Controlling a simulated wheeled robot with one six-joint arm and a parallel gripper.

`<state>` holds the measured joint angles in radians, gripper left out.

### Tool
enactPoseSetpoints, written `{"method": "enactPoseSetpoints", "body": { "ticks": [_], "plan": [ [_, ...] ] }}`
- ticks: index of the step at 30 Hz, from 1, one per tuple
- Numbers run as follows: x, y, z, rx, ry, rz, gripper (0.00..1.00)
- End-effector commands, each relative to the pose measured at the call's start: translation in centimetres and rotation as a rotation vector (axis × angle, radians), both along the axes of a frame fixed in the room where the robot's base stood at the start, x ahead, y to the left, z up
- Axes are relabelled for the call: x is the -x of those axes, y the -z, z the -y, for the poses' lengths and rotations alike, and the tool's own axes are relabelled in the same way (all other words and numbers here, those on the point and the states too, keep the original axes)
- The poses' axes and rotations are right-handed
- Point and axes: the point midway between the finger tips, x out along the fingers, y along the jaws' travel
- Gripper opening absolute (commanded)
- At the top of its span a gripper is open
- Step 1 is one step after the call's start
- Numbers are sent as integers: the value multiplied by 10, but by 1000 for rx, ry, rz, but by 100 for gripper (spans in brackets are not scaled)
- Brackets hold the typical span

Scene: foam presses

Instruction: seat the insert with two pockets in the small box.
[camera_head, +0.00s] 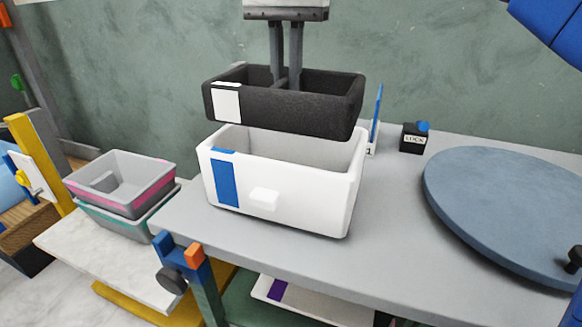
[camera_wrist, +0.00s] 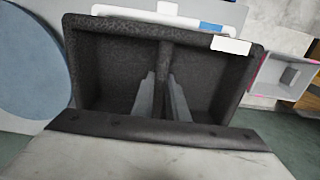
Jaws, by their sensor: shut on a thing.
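The insert (camera_head: 325,112) is a dark grey foam block with two pockets and a white label on its left front. My gripper (camera_head: 285,82) is shut on its middle divider and holds it above the small box. The small box (camera_head: 290,205) is white with a blue stripe and a white tab on its front, and stands on the grey table. The insert looks roughly level, with the box's grey inside showing below it. In the wrist view the insert (camera_wrist: 205,75) fills the middle, with the fingers at its divider. The box (camera_wrist: 185,17) is mostly hidden there.
A round blue-grey disc (camera_head: 505,205) lies on the table at right. A black LOCK block (camera_head: 413,140) with a blue knob and an upright blue-edged piece (camera_head: 376,120) stand behind the box. Stacked grey trays (camera_head: 120,185) sit on a lower surface at left.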

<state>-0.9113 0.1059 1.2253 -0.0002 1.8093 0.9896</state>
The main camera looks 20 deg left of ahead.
Motion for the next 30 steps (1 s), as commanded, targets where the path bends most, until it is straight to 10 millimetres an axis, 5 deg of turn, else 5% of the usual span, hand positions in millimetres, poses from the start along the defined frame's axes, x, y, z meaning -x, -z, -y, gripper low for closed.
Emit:
{"method": "enactPoseSetpoints", "body": {
  "ticks": [15, 30],
  "plan": [
    [1, 107, 1, 3, 0, -2, 0],
    [1, 152, 1, 3, 0, -2, 0]
  ]
}}
